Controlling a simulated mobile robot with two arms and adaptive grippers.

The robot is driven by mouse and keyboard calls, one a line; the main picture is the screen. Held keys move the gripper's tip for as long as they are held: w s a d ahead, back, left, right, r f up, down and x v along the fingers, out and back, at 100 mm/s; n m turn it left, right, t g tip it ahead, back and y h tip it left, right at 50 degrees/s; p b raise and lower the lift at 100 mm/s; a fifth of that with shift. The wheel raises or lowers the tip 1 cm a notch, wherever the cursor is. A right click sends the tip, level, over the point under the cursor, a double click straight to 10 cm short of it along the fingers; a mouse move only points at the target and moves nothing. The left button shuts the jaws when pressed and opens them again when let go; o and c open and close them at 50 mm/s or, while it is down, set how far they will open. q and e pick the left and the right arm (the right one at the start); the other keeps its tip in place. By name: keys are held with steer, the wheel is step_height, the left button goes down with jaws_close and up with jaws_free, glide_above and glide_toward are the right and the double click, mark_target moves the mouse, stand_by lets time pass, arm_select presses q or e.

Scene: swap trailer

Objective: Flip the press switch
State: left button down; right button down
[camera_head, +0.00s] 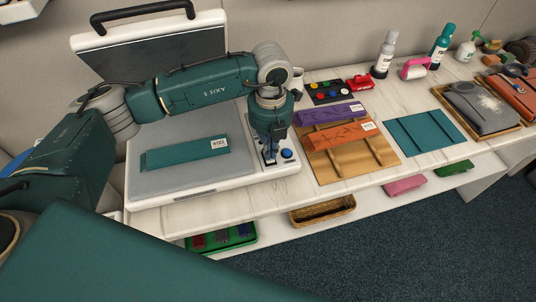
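The press (185,197) is a white and grey machine on the counter, with its dark lid (150,55) raised. A teal folded piece with a white label lies on its grey plate. At the plate's right front corner is a small panel with a blue button (287,154) and a switch (269,156). My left gripper (270,150) points down over this panel, its tips at or just above the switch, left of the blue button. The gripper hides part of the switch. I cannot tell whether it touches or how far its fingers are apart. My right gripper is out of view.
Right of the press lie purple (330,113) and orange (338,135) folded pieces on a wooden board (378,151). A teal mat (425,132), bottles and a tray (481,133) stand further right. A basket (322,210) and green tray (243,242) sit on the lower shelf.

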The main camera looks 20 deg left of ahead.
arm_select(q)
steer(key=shift+s+f+b, duration=0.1)
steer(key=shift+f+b, duration=0.6)
steer(key=shift+f, duration=0.15)
steer(key=shift+r, duration=0.2)
steer(key=shift+r+p, duration=1.85)
steer(key=shift+r, duration=1.55)
steer(key=shift+f, duration=0.1)
